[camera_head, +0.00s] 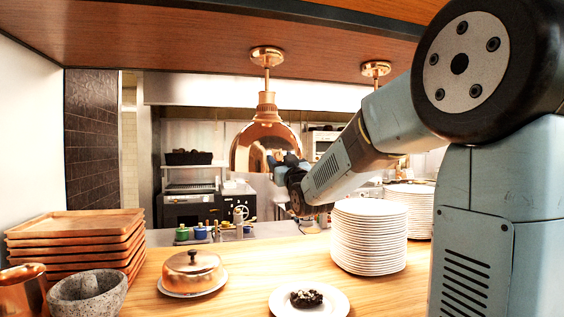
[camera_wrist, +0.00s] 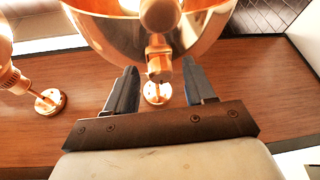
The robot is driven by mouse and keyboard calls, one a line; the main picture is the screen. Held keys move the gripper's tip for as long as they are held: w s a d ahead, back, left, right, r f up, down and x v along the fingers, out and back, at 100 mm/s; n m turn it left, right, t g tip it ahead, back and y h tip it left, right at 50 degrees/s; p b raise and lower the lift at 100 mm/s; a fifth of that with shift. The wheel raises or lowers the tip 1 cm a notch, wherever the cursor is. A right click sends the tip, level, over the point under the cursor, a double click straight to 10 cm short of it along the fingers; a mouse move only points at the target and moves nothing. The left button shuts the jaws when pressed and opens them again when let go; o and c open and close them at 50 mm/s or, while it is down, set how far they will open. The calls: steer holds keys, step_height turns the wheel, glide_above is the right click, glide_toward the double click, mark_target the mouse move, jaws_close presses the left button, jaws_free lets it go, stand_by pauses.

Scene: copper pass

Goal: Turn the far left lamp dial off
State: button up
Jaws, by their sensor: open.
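The far left lamp is a copper dome (camera_head: 258,140) hanging from the wooden ceiling on a short stem; its shade fills the top of the wrist view (camera_wrist: 105,35), with a bright glow inside. A small copper knob, seemingly its dial (camera_wrist: 158,58), sticks out from the shade. My gripper (camera_head: 288,160) is at the lower right of the lamp in the head view and hides part of the rim. In the wrist view my gripper (camera_wrist: 160,68) is open, one finger on each side of the knob, with visible gaps. The knob's turn position cannot be read.
Another copper lamp (camera_wrist: 10,75) hangs to the left in the wrist view; its ceiling mount shows in the head view (camera_head: 375,69). Below are stacked plates (camera_head: 368,238), a plate with dark food (camera_head: 283,303), a copper cloche (camera_head: 192,268), wooden trays (camera_head: 75,240) and a stone mortar (camera_head: 88,292).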

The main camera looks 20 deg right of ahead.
jaws_close()
stand_by(0.6)
steer(key=shift+m, duration=0.4)
steer(key=m+h, duration=0.1)
steer(key=m, duration=0.1)
steer(key=m+h, duration=0.2)
steer(key=m, duration=0.1)
steer(key=shift+a, duration=0.2)
steer(key=m+h, duration=0.2)
steer(key=m, duration=0.2)
steer(key=m+g+h, duration=0.1)
steer(key=m+h, duration=0.1)
steer(key=m, duration=0.2)
steer(key=shift+a+r, duration=0.1)
steer(key=shift+a, duration=0.1)
steer(key=m+g+h, duration=0.1)
steer(key=m, duration=0.2)
steer(key=m+g+h, duration=0.1)
steer(key=m, duration=0.2)
steer(key=shift+a+r, duration=0.1)
steer(key=shift+r, duration=0.1)
steer(key=shift+r+m+g, duration=0.1)
steer(key=shift+m+g, duration=0.9)
steer(key=shift+m, duration=1)
